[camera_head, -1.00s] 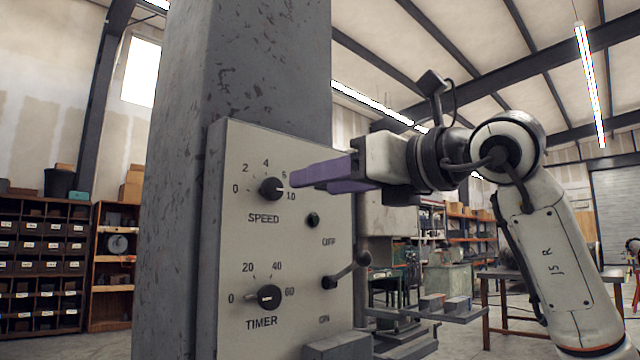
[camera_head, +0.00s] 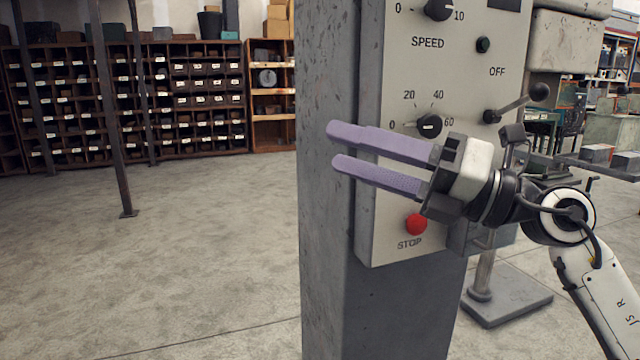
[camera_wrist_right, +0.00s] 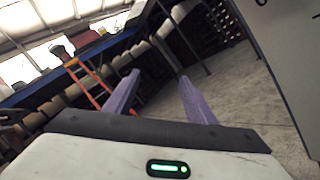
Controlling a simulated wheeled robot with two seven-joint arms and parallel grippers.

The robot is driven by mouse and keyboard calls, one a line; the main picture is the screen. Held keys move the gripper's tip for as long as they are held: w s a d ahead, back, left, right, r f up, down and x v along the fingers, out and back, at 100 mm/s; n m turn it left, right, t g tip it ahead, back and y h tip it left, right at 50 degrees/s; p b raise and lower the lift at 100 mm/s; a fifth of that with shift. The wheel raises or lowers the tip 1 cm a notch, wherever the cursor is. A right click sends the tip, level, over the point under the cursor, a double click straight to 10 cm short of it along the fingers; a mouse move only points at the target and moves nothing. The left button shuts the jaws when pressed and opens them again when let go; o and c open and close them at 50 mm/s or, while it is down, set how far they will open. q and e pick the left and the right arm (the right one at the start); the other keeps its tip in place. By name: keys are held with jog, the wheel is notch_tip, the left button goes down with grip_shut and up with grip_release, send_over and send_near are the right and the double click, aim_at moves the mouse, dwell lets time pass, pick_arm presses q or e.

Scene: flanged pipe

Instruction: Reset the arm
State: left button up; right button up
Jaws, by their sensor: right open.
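My right arm (camera_head: 597,290) comes in from the right in the head view. Its gripper (camera_head: 335,148) has two purple fingers pointing left, parted and with nothing between them. It is in front of the control panel (camera_head: 385,235), between the TIMER knob (camera_head: 429,125) and the red STOP button (camera_head: 415,224). In the right wrist view the gripper (camera_wrist_right: 158,82) is also open and empty, with shelves and floor beyond. I cannot tell whether any finger touches the panel. My left gripper is not in view.
The panel is on a grey column (camera_head: 328,250). It also bears the SPEED knob (camera_head: 438,9) and a lever with a black ball (camera_head: 539,92). Shelves of bins (camera_head: 200,100) stand at the back left. The floor (camera_head: 180,250) to the left is clear.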

jog(key=s+d+f+m+t+h+p, duration=0.1)
jog(key=d+f+m+t+h+p, duration=0.25)
jog(key=f+m, duration=0.8)
jog(key=s+d+f+m+t+h, duration=0.15)
jog(key=d+f+m+h, duration=0.35)
jog(key=f+m, duration=0.6)
jog(key=s+d+f+m+t+h+p, duration=0.1)
jog(key=d+f+m+t+h, duration=0.4)
jog(key=f+m, duration=0.65)
jog(key=s+a+f+m+g+h+p, duration=0.1)
jog(key=s+f+m+g, duration=0.3)
jog(key=s+f+g, duration=0.5)
jog(key=s+a+f+h, duration=0.1)
jog(key=s+f, duration=1)
jog(key=f, duration=0.1)
jog(key=shift+s+a+h+p, duration=0.15)
jog(key=shift+s+h+p, duration=0.2)
jog(key=shift+s+p, duration=0.05)
jog(key=shift+w, duration=0.1)
